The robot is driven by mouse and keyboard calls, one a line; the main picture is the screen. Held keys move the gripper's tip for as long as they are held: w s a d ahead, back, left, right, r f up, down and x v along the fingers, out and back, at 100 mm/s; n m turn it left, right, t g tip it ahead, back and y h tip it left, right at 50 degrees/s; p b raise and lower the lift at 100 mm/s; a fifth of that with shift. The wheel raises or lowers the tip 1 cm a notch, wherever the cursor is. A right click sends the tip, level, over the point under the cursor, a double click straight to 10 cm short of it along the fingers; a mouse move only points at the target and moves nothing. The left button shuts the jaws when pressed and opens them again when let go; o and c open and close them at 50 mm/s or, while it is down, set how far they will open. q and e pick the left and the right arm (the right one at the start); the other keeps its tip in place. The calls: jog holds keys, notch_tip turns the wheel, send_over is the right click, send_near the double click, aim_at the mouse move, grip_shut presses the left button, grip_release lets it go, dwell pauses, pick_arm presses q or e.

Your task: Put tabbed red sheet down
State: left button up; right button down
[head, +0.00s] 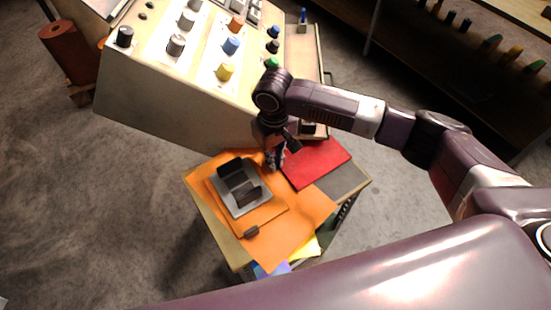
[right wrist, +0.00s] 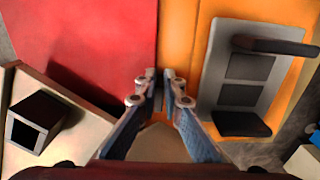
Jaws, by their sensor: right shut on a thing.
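The red sheet (head: 318,163) is at the right part of the small table, over a grey panel and beside an orange sheet (head: 310,208). It fills the upper left of the right wrist view (right wrist: 105,40). My right gripper (head: 273,163) is at the red sheet's left edge, pointing down. In the right wrist view its fingertips (right wrist: 160,86) are almost together at the sheet's corner, shut on it. The tab is hidden at the fingers. I cannot tell whether the sheet touches the surface below. My left gripper is not in view.
A grey plate with dark blocks (head: 240,206) lies on the orange sheet, left of my right gripper. A large cream console with coloured knobs (head: 180,118) stands close behind. A dark box (right wrist: 35,121) is near in the right wrist view. Coloured sheets (head: 303,248) show below the tabletop.

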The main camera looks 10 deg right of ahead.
jog(key=c, duration=2.1)
grip_release()
jog(key=shift+f, duration=0.15)
notch_tip(320, 180, up, 12)
jog(key=shift+a+r+b, duration=0.15)
jog(key=shift+b, duration=0.9)
jog(key=shift+s, duration=0.15)
